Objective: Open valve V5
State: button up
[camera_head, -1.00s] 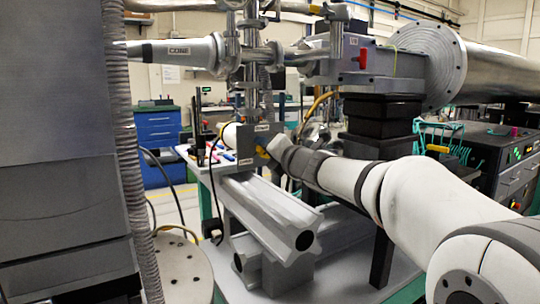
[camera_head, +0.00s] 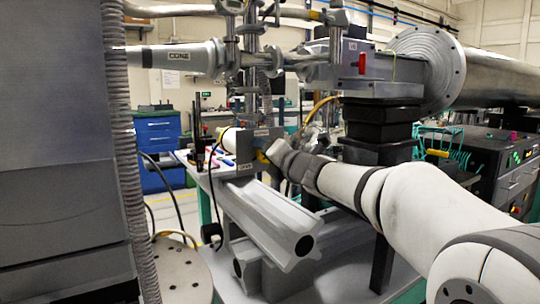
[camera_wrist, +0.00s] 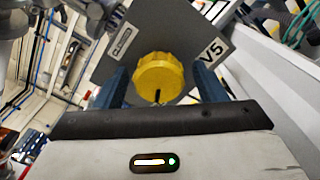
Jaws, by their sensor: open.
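The valve V5 knob is a yellow, ridged round knob (camera_wrist: 160,77) on a grey plate (camera_wrist: 190,35) marked "V5" in the wrist view. A dark line shows on the knob's near lower side. My gripper (camera_wrist: 162,70) is open, with one blue-grey finger on each side of the knob. Small gaps seem to show between fingers and knob; I cannot tell if either touches. In the head view my gripper (camera_head: 270,152) is at the grey valve box (camera_head: 238,148), and only a bit of yellow shows there.
A grey metal rail (camera_head: 265,220) lies below the valve box on the table. Vertical pipes and a cone-shaped part (camera_head: 180,56) are above it. A black stand (camera_head: 380,130) is close to my arm on the right. A ribbed hose (camera_head: 125,160) hangs at left.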

jog(key=p+v, duration=0.1)
jog(key=v, duration=0.6)
jog(key=shift+s+d, duration=0.3)
jog(key=s+d+r+m+g+h+p, duration=0.1)
jog(key=s+d+r+m+h+p, duration=0.3)
jog(key=d+m+p, duration=0.45)
jog(key=s+d+r+m+g+h+p, duration=0.15)
jog(key=s+d+m+h+p, duration=0.4)
jog(key=m+p, duration=0.65)
jog(key=s+d+m+g+p, duration=0.1)
jog(key=s+m+g+p, duration=0.9)
jog(key=s, duration=0.9)
jog(key=m+p, duration=0.2)
jog(key=p, duration=0.2)
jog(key=shift+s+m+p, duration=0.3)
jog(key=shift+m+p, duration=0.05)
jog(key=shift+p, duration=0.05)
